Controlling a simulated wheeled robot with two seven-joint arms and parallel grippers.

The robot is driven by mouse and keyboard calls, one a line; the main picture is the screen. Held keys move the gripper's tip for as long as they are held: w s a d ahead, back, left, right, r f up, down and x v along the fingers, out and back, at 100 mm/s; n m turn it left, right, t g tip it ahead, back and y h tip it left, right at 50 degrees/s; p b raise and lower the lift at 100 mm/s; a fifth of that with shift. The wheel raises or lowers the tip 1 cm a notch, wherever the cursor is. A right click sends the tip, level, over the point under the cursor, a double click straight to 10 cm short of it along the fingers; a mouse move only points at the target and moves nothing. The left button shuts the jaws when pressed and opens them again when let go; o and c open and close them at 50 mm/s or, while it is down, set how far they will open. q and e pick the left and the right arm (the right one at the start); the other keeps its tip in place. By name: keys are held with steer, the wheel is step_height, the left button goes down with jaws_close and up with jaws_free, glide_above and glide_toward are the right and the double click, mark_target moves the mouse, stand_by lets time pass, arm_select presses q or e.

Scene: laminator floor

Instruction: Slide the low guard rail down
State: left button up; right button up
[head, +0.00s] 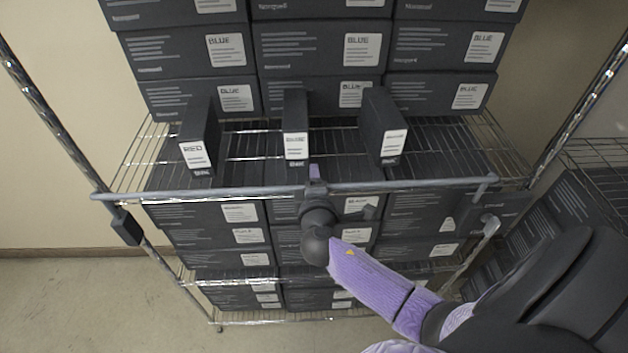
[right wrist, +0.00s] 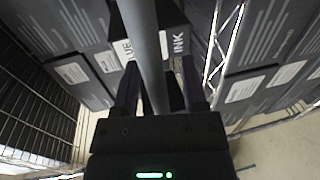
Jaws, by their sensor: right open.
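The low guard rail (head: 230,191) is a grey horizontal bar across the front of the wire shelf rack, at about the height of the middle shelf. My right gripper (head: 315,172) is at the middle of the rail, with its arm reaching up from the lower right. In the right wrist view the rail (right wrist: 143,45) runs between the two dark fingers of this gripper (right wrist: 158,72). The fingers are open, one on each side of the rail. Whether either finger touches it I cannot tell. My left gripper is out of view.
Three narrow boxes, a RED box (head: 200,135) and two others (head: 296,125) (head: 384,125), stand on the middle wire shelf (head: 130,180) behind the rail. Dark BLUE cartons (head: 320,45) are stacked behind them. More cartons sit below. Another wire rack (head: 600,160) stands at the right.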

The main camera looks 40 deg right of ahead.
jaws_close()
stand_by(1.4)
